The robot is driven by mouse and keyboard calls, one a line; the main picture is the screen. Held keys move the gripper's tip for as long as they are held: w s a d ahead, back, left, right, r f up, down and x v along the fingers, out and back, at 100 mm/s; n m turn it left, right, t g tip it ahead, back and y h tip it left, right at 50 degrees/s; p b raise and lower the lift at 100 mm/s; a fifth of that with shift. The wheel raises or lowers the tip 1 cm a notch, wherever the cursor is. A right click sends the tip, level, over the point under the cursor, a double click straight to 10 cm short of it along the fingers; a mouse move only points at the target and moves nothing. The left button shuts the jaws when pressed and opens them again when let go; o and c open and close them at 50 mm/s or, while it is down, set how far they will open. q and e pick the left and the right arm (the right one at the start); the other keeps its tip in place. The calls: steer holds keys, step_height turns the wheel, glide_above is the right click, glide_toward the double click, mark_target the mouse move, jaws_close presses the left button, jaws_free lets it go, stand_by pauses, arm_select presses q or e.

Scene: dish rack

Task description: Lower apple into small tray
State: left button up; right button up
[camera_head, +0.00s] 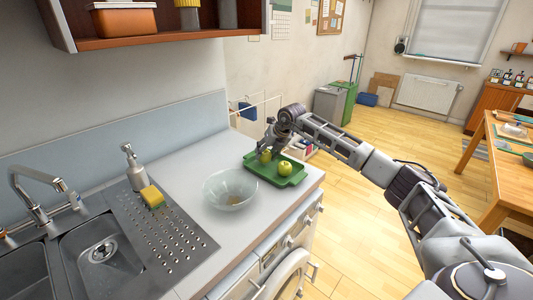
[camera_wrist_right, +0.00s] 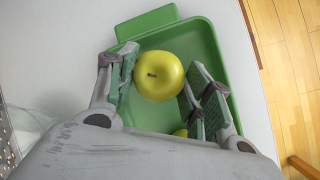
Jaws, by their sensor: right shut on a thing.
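The small green tray (camera_head: 256,172) lies on the counter near its right end. My right gripper (camera_head: 267,149) is over the tray's far left part, pointing down. It is shut on a yellow-green apple (camera_head: 265,157). In the right wrist view the held apple (camera_wrist_right: 158,75) sits between the two finger pads, stem toward the camera, over the tray (camera_wrist_right: 205,45). I cannot tell whether it touches the tray floor. A second apple (camera_head: 285,168) rests in the tray to the right; only a sliver of it (camera_wrist_right: 181,133) shows in the wrist view. My left gripper is not in view.
A clear glass bowl (camera_head: 230,190) stands just left of the tray. Further left are a yellow sponge (camera_head: 152,196), a soap dispenser (camera_head: 133,165) and the sink (camera_head: 100,255). The counter edge and open floor lie right of the tray. A shelf (camera_head: 165,28) hangs at upper left.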

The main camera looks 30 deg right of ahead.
steer(key=shift+f+b, duration=0.3)
steer(key=shift+f, duration=0.35)
stand_by(0.8)
steer(key=o, duration=1.1)
steer(key=shift+o, duration=0.2)
steer(key=shift+r, duration=0.1)
steer(key=v, duration=1.2)
steer(key=shift+r, duration=0.1)
step_height(320, 180, up, 9)
steer(key=p, duration=0.9)
steer(key=shift+r+p, duration=0.4)
steer(key=shift+p, duration=0.2)
